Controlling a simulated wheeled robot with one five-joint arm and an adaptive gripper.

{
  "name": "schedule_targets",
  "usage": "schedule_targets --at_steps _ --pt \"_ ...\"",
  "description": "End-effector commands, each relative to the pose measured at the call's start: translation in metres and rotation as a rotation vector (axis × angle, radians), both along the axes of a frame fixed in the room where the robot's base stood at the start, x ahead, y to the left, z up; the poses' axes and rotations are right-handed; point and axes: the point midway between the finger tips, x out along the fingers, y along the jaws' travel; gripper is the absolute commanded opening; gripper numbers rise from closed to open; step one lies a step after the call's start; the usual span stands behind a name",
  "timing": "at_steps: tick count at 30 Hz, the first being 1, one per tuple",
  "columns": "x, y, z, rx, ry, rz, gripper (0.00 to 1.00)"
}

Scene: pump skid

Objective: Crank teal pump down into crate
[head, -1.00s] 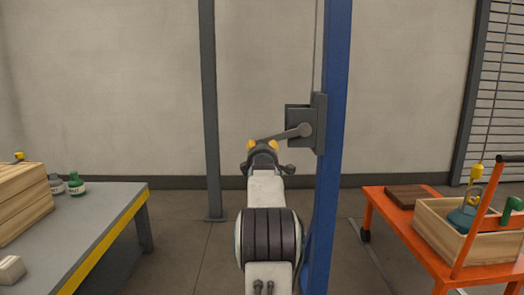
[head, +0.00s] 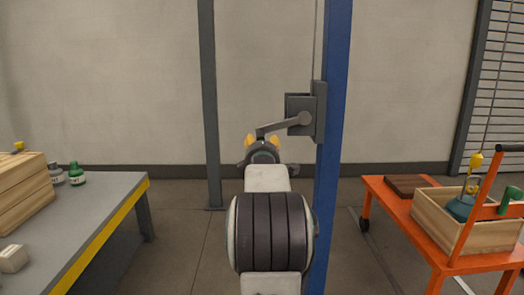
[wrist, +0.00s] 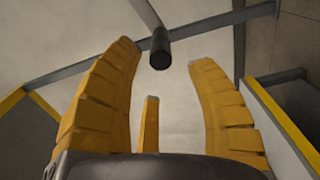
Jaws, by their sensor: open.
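The winch box (head: 300,107) is on the blue post, with its grey crank arm (head: 285,124) pointing left and slightly down. My gripper (head: 262,142) is just below the crank's outer end, its yellow fingers spread. In the wrist view the dark crank handle (wrist: 160,48) is end-on beyond the open fingers (wrist: 168,65), apparently clear of them. The teal pump (head: 461,207) is in the wooden crate (head: 475,235) at the right, under a yellow hook block (head: 475,161). The crate wall hides its lower part, so I cannot tell whether it rests on the bottom.
The crate stands on an orange cart (head: 388,208) with a raised handle and a brown block (head: 409,185). A grey workbench (head: 105,195) at the left holds wooden boxes (head: 22,195) and small bottles (head: 77,174). A grey post (head: 209,100) stands behind my arm.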

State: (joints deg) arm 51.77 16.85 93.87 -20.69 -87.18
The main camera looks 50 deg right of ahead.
Motion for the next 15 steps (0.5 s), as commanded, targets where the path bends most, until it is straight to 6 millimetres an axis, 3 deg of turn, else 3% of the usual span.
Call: schedule_targets --at_steps 6,15 --pt "-0.015 0.018 0.0 -0.001 -0.001 -0.001 0.51" --pt "-0.023 0.028 0.0 0.0 0.0 -0.001 0.51"
